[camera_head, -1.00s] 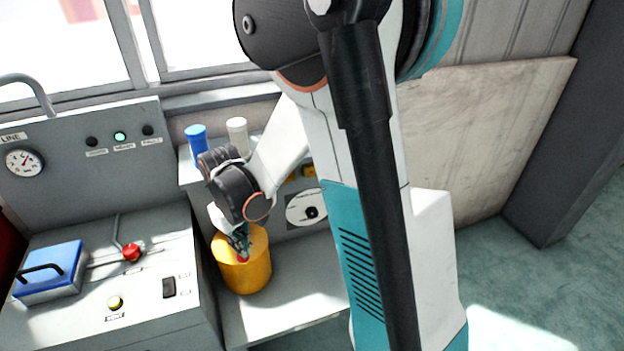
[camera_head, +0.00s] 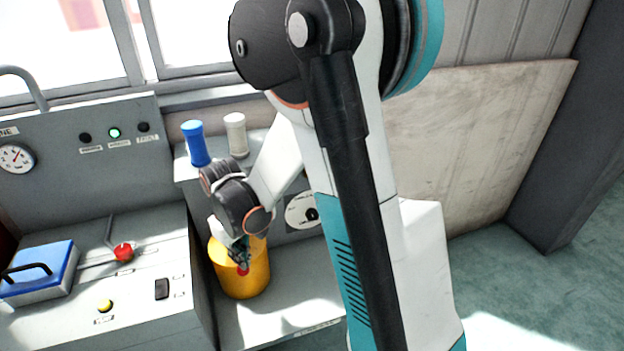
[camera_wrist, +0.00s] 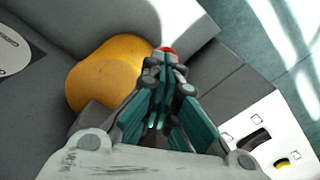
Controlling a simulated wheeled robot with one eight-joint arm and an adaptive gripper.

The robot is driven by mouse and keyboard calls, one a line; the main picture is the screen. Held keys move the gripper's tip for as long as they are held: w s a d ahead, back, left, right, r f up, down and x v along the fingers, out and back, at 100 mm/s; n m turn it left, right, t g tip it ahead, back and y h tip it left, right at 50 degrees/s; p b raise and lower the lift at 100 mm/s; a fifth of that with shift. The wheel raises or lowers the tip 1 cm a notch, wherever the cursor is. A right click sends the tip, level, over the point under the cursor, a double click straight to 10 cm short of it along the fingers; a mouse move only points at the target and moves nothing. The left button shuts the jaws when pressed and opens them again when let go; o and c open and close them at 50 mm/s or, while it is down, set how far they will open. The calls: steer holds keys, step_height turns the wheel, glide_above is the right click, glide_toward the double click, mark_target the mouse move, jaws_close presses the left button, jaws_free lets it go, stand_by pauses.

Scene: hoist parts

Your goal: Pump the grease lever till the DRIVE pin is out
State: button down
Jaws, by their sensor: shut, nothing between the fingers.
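A yellow cylinder (camera_head: 252,282) stands on the low grey shelf, with a small red knob (camera_head: 243,271) at its front. It is likely the grease pump and its lever knob, but most of any lever is hidden. My gripper (camera_head: 240,260) is shut and empty, pointing down at the red knob. In the wrist view, the red knob (camera_wrist: 168,49) shows just beyond my closed fingertips (camera_wrist: 165,60); I cannot tell whether they touch. The yellow cylinder (camera_wrist: 88,85) lies to their left there. I cannot make out a DRIVE pin; the white round plate (camera_head: 296,212) behind has unreadable lettering.
The grey console (camera_head: 150,313) on the left carries a red-knobbed lever (camera_head: 123,252), a blue box with a black handle (camera_head: 42,275), a yellow button (camera_head: 105,306) and a black switch (camera_head: 162,289). A blue (camera_head: 196,143) and a white canister (camera_head: 236,135) stand behind my wrist.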

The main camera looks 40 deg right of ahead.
step_height(320, 180, up, 8)
steer(key=p, duration=0.6)
steer(key=shift+s+r, duration=0.2)
steer(key=shift+s, duration=0.15)
steer(key=shift+a+f, duration=0.1)
stand_by(0.6)
steer(key=shift+w+f+b, duration=0.2)
steer(key=shift+f+b, duration=1.55)
steer(key=shift+f, duration=0.4)
steer(key=shift+w+f+b, duration=0.2)
steer(key=shift+f+b, duration=1.55)
steer(key=shift+f, duration=0.35)
steer(key=shift+r, duration=0.25)
step_height(320, 180, up, 8)
steer(key=p, duration=0.6)
steer(key=shift+s, duration=0.45)
